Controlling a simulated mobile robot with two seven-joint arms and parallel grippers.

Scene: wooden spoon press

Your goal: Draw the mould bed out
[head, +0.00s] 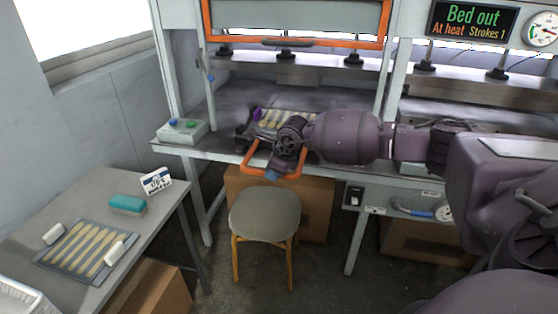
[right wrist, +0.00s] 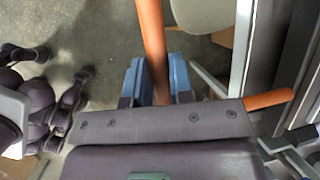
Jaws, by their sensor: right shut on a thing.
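The mould bed's orange handle (head: 250,158) is a bar frame at the front of the press, in front of the table edge. My right gripper (head: 273,175) is at its front bar. In the right wrist view, my gripper's blue fingers (right wrist: 157,82) are shut on the orange bar (right wrist: 151,30), one on each side. The mould bed with pale spoon shapes (head: 268,122) shows behind my wrist, partly hidden by my arm. My left gripper is not in view.
A display (head: 472,20) reads "Bed out, At heat, Strokes 1". A stool (head: 265,214) stands just in front of the handle. The side table (head: 95,195) holds a tray of spoon blanks (head: 48,258) and a teal block (head: 127,204). A button box (head: 181,131) sits left of the press.

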